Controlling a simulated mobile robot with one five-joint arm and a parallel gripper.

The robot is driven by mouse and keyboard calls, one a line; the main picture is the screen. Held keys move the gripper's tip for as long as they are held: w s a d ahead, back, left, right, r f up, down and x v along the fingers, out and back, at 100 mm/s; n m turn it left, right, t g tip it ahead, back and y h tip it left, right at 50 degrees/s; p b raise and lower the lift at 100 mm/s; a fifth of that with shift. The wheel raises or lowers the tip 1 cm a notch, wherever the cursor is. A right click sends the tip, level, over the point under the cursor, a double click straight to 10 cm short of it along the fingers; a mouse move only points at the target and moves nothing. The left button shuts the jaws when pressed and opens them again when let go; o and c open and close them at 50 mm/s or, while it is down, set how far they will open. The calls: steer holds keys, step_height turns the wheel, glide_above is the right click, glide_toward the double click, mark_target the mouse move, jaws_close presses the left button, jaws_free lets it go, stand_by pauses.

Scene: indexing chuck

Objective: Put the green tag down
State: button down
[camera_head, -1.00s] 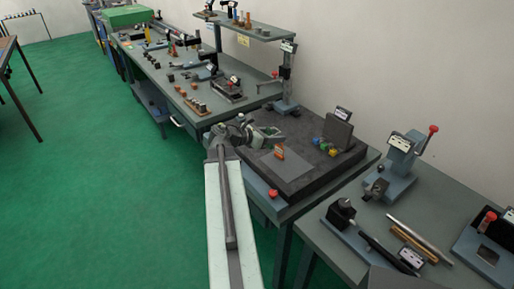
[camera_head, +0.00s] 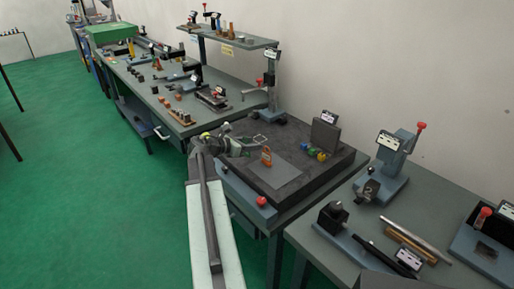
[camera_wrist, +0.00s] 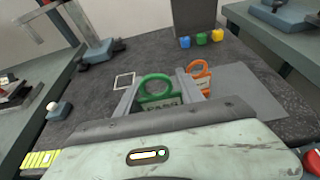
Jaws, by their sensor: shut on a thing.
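The green tag (camera_wrist: 158,92) has a round loop on top and a lettered plate below. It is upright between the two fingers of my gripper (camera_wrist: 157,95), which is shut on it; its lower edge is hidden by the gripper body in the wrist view. In the head view my gripper (camera_head: 243,146) is over the dark slab, left of the orange tag. A white square outline (camera_wrist: 123,81) is on the slab just beyond and left of the green tag; it also shows in the head view (camera_head: 259,138). Whether the tag touches the slab, I cannot tell.
An orange tag (camera_head: 266,157) stands at the edge of a grey plate (camera_head: 284,181) on the dark slab (camera_head: 300,200). A red knob (camera_head: 261,201) is at the slab's front.

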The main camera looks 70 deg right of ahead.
steer(key=d, duration=0.6)
steer(key=shift+d+f, duration=0.3)
steer(key=shift+d, duration=0.1)
steer(key=f+b, duration=0.4)
steer(key=shift+d, duration=0.2)
steer(key=shift+r, duration=0.2)
steer(key=shift+f, duration=0.15)
steer(key=c, duration=0.7)
jaws_free()
steer(key=shift+c, duration=0.2)
